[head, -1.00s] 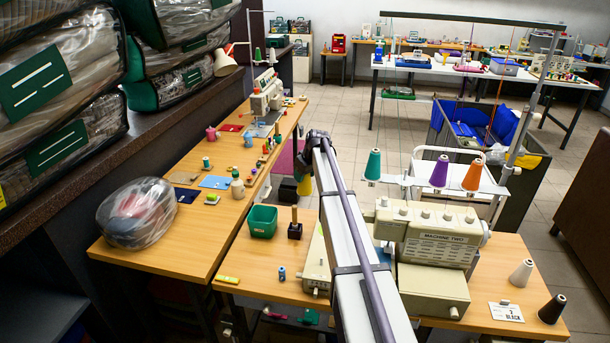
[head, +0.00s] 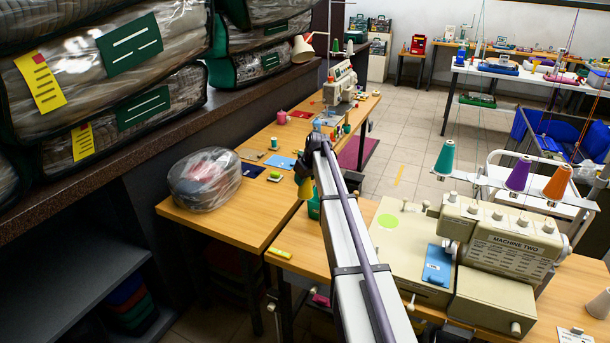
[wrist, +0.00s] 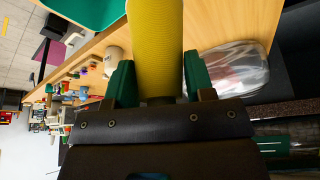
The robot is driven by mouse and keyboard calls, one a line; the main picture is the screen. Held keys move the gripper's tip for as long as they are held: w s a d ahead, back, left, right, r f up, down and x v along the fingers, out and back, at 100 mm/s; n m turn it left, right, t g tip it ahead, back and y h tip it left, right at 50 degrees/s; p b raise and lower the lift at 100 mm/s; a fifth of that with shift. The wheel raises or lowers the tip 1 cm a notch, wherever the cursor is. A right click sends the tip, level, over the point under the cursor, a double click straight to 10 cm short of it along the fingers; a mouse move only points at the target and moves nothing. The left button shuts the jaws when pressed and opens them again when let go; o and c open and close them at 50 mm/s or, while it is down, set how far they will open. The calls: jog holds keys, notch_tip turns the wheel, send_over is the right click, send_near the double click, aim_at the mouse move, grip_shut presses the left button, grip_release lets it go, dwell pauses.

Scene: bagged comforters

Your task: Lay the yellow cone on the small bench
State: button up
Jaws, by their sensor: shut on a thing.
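The yellow cone (wrist: 155,45) is between the green fingers of my gripper (wrist: 158,82) in the wrist view, and the gripper is shut on it. In the head view the cone (head: 305,188) shows at the far end of my arm, held above the wooden tables; its upper part is hidden by the gripper (head: 306,172). A small wooden bench (head: 404,57) with a red item on it stands by the back wall, far from my gripper. I cannot tell for certain that it is the task's small bench.
A clear-bagged bundle (head: 205,178) sits on the long wooden table (head: 228,217). A sewing machine (head: 505,235) stands on the near table, right of my arm. Bagged comforters (head: 90,80) fill the left shelf.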

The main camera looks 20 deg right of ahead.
jog(key=s+a+f+m+h+b, duration=0.1)
jog(key=s+f+m+b, duration=0.3)
jog(key=s+f+b, duration=0.4)
notch_tip(320, 180, down, 3)
jog(key=shift+a+r+b, duration=0.2)
jog(key=shift+a+b, duration=0.2)
jog(key=shift+s+f+b, duration=0.1)
jog(key=shift+f+b, duration=1.75)
jog(key=shift+f+b, duration=0.6)
jog(key=o, duration=1.5)
jog(key=shift+c, duration=0.2)
jog(key=shift+r, duration=0.15)
jog(key=p+v, duration=0.6)
jog(key=shift+r+p, duration=0.35)
jog(key=shift+r, duration=0.05)
